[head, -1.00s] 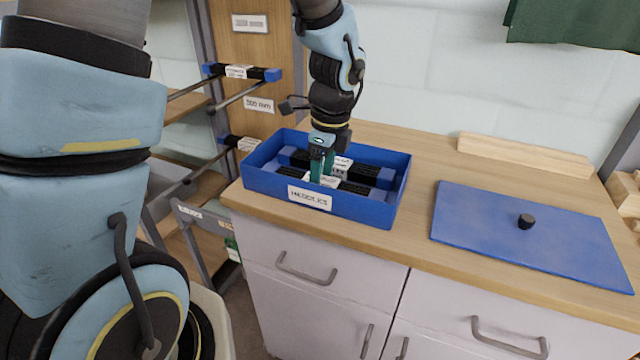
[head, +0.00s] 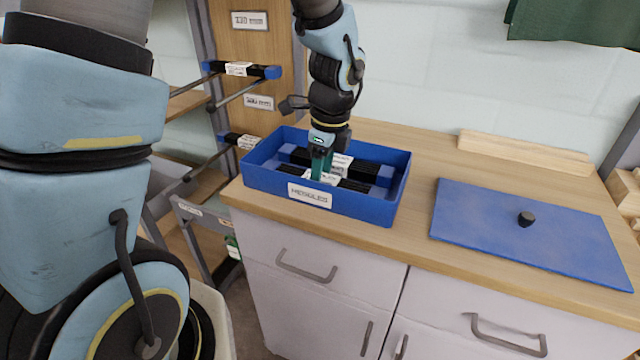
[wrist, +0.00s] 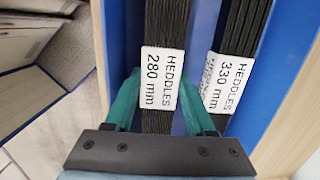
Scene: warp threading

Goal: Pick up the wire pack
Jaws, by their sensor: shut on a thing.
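The bin (head: 258,178) is blue, open-topped and labelled "HEDDLES", and stands on the wooden counter. Two black wire packs with white labels lie side by side in it. In the wrist view, one pack (wrist: 166,25) reads "HEDDLES 280 mm" and the other pack (wrist: 240,30) reads "HEDDLES 330 mm". My gripper (head: 321,176) reaches down into the bin from above. Its green fingers stand on either side of the 280 mm pack, shut on it near its label, as the wrist view of the gripper (wrist: 160,92) shows. The pack still sits low between the bin walls.
A blue flat panel with a black knob (head: 526,219) lies on the counter (head: 420,165) to the right. A wooden block (head: 525,154) lies at the back by the wall. A rack with rods and blue-ended packs (head: 240,69) stands left of the bin.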

